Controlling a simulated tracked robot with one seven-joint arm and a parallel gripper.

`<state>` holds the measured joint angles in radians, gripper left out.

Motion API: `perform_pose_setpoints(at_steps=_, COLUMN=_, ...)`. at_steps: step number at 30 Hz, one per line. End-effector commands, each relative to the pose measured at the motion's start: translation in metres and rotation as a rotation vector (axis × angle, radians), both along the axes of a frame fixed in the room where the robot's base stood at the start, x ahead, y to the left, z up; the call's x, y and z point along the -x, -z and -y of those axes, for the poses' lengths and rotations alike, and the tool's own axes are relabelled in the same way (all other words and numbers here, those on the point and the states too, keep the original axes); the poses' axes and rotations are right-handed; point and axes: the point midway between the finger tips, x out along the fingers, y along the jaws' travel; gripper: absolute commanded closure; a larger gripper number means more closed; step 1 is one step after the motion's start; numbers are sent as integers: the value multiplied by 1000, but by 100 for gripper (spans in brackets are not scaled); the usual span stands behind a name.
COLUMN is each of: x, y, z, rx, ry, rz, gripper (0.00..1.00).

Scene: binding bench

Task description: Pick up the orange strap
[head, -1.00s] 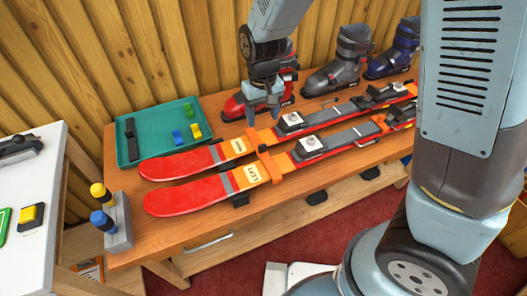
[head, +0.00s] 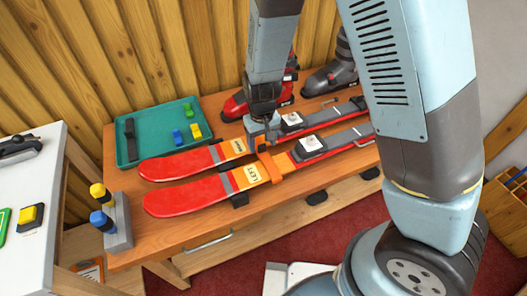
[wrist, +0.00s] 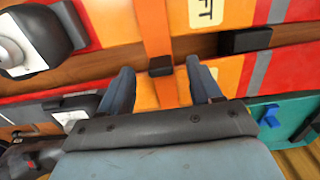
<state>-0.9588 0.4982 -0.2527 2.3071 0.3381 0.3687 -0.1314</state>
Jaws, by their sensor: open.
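The orange strap (head: 271,165) lies across the two red-and-orange skis on the wooden bench. In the wrist view the strap (wrist: 154,28) runs down from the top edge, with a small black block (wrist: 160,66) on it in the gap between the skis. My gripper (head: 261,141) is low over the rear ski at the strap's far end. In the wrist view my open gripper (wrist: 161,80) has one finger on each side of the strap's line, with nothing held. Contact between fingers and strap cannot be told.
The front ski (head: 190,196) carries a "LEFT" label; the rear ski (head: 180,166) lies behind it. A teal tray (head: 150,117) with small blocks is at left. Ski boots (head: 322,80) stand behind. A grey holder (head: 119,226) with blue and yellow knobs stands at the bench's left end.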

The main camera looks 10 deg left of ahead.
Motion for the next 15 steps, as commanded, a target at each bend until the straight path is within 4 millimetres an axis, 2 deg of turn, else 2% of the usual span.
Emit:
perform_pose_setpoints(at_steps=6, x=0, y=20, z=0, rx=1, ry=0, rz=-2, gripper=36)
perform_pose_setpoints(at_steps=15, x=0, y=23, z=0, rx=0, ry=-1, rz=0, gripper=36)
